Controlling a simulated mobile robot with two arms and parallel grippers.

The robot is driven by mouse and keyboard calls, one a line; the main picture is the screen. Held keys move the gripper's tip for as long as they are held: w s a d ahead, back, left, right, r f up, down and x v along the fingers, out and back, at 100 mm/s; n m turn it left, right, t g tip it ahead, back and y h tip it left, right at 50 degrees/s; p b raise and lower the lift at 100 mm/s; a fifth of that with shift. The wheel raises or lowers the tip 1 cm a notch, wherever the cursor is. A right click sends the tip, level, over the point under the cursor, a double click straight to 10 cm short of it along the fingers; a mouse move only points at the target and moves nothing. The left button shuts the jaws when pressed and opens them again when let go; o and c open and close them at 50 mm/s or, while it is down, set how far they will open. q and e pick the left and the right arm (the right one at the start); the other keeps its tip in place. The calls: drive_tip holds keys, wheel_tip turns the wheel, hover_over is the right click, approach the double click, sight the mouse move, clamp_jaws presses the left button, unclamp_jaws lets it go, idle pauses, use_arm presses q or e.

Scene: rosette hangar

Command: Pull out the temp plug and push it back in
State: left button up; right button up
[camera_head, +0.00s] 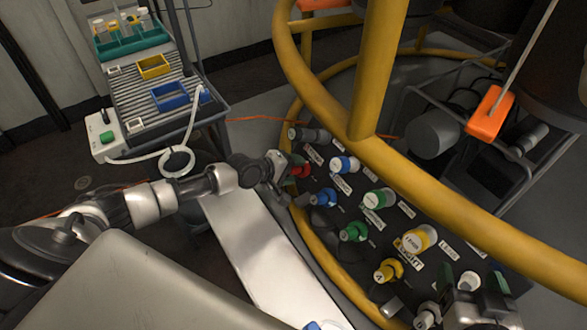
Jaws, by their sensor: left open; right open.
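A dark round panel carries plugs in rows, coloured red (300,170), blue (345,164), green (379,198), yellow (420,237) and white (469,281), with small white labels beside them. The label print is too small to read surely, so I cannot tell which one is the temp plug. My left gripper (287,178) is open at the panel's left edge, close beside the red plug; I cannot tell if it touches. My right gripper (466,302) is open at the lower right, over the panel's near end, close to the white plug; its fingertips are partly hidden.
A thick yellow rail (455,203) curves around and above the panel. An orange block (490,113) hangs on a cable at the right. A grey cart (150,85) with coloured trays and a white cable stands at the upper left. A pale board (265,255) lies below my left arm.

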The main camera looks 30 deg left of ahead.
drive_tip(key=shift+s+d+f+g, duration=0.1)
drive_tip(key=shift+s+f+g, duration=0.05)
drive_tip(key=shift+f+g, duration=0.15)
use_arm(q)
drive_tip(key=shift+c, duration=0.3)
clamp_jaws()
use_arm(e)
drive_tip(key=shift+r, duration=0.1)
use_arm(q)
drive_tip(key=shift+r, duration=0.1)
